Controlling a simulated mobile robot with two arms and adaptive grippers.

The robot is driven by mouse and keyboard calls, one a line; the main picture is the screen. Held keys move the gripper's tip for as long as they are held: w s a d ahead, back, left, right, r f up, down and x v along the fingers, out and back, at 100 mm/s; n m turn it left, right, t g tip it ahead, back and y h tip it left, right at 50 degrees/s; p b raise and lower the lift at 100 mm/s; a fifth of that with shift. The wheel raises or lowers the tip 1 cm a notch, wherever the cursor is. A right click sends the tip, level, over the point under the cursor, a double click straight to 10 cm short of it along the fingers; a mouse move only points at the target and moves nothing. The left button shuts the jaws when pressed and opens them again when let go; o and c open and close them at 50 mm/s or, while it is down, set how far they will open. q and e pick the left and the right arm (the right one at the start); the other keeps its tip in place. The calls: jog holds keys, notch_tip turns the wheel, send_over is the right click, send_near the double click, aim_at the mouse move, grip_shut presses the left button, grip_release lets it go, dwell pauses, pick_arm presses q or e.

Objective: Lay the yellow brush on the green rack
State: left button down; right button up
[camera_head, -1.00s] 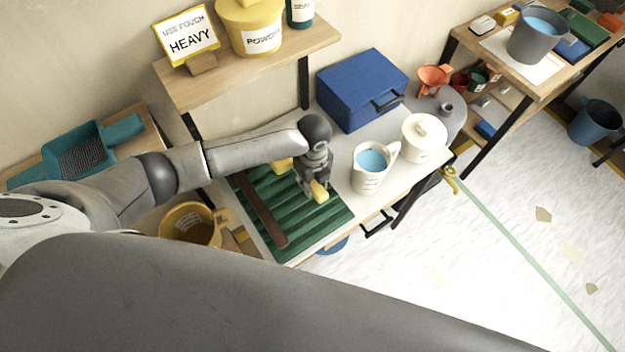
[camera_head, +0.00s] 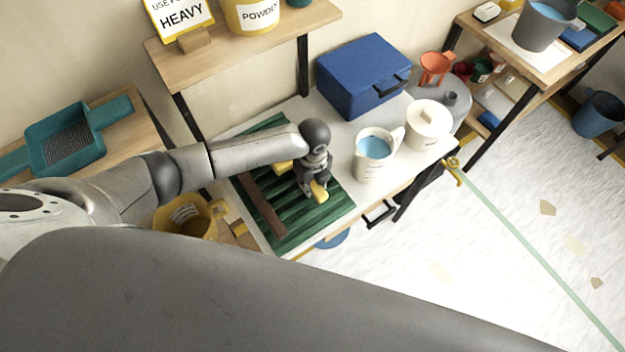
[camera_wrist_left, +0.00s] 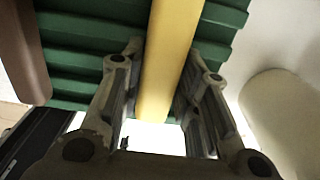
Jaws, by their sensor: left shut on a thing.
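The yellow brush (camera_head: 319,193) is held by my left gripper (camera_head: 315,186) over the green rack (camera_head: 318,221). The gripper hides its middle; its far end shows to the left of the gripper. In the left wrist view the yellow handle (camera_wrist_left: 170,55) runs between the two fingers (camera_wrist_left: 163,62), which are closed on it, with the ribbed green rack (camera_wrist_left: 82,45) behind. I cannot tell whether the brush touches the rack. A brown bar (camera_head: 262,205) lies along the left part of the rack. My right gripper is not in view.
A measuring jug (camera_head: 372,155) with blue liquid and a white lidded pot (camera_head: 428,125) stand right of the rack. A blue case (camera_head: 360,75) is behind. A yellow bucket (camera_head: 187,218) stands to the left. A wooden shelf (camera_head: 235,50) rises behind the rack.

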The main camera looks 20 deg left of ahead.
pick_arm(q)
jog(key=shift+f+b, duration=0.3)
jog(key=shift+f, duration=0.15)
dwell(0.3)
jog(key=shift+f, duration=0.25)
jog(key=c, duration=1)
grip_release()
jog(key=shift+r, duration=0.1)
notch_tip(320, 180, up, 12)
jog(key=shift+s, duration=0.15)
jog(key=shift+d, duration=0.1)
